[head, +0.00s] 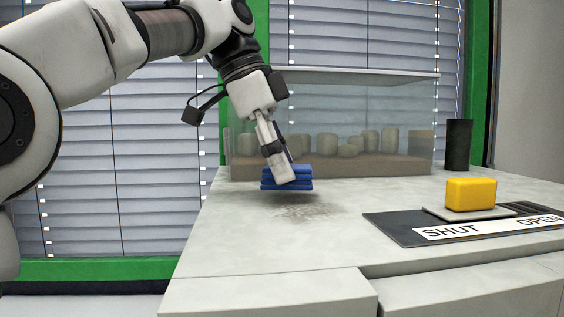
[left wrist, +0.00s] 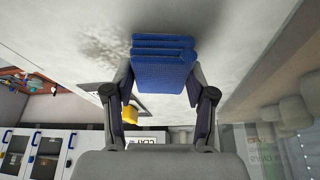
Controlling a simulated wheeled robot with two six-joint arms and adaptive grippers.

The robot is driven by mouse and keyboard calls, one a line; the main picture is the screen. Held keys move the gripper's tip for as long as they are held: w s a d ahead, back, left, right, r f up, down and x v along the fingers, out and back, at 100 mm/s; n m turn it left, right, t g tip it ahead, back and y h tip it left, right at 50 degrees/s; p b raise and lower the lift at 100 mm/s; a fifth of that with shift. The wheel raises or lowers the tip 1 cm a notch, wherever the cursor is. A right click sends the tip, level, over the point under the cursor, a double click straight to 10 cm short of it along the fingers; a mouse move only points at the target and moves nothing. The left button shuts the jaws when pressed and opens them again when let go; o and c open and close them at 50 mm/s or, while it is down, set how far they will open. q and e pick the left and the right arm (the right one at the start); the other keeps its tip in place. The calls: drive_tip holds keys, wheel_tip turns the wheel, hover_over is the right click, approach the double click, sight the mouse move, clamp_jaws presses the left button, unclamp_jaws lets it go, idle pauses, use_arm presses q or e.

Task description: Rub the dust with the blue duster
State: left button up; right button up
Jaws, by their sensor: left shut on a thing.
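The blue duster (head: 298,178) is a folded blue block in my left gripper (head: 285,172), held slightly above the bench. In the left wrist view the duster (left wrist: 163,62) sits between both fingers of the left gripper (left wrist: 160,85), which are shut on it. The dust (head: 305,212) is a grey-brown smudge on the bench top, just below and in front of the duster in the head view. It also shows as a dark speckled patch (left wrist: 100,45) beside the duster in the left wrist view. My right gripper is out of view.
A glass tank (head: 340,110) with stones stands behind the duster on the bench (head: 240,240). A black cylinder (head: 458,145) stands at back right. A yellow block (head: 470,194) sits on a dark panel marked SHUT and OPEN (head: 390,228). The bench's front left is clear.

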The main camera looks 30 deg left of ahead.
use_arm(q)
drive_tip(key=shift+s+a+r, duration=0.1)
drive_tip(key=shift+s+r, duration=0.1)
drive_tip(key=shift+s, duration=0.3)
drive_tip(key=shift+w+f, duration=0.2)
drive_tip(key=shift+w, duration=0.5)
drive_tip(key=shift+s+f+b, duration=0.25)
drive_tip(key=shift+s+b, duration=0.15)
drive_tip(key=shift+w+f, duration=0.25)
drive_tip(key=shift+f, duration=0.05)
drive_tip(key=shift+f+b, duration=0.1)
drive_tip(key=shift+b, duration=0.2)
drive_tip(key=shift+s+f, duration=0.15)
drive_tip(key=shift+f, duration=0.05)
drive_tip(key=shift+f+b, duration=0.1)
drive_tip(key=shift+b, duration=0.25)
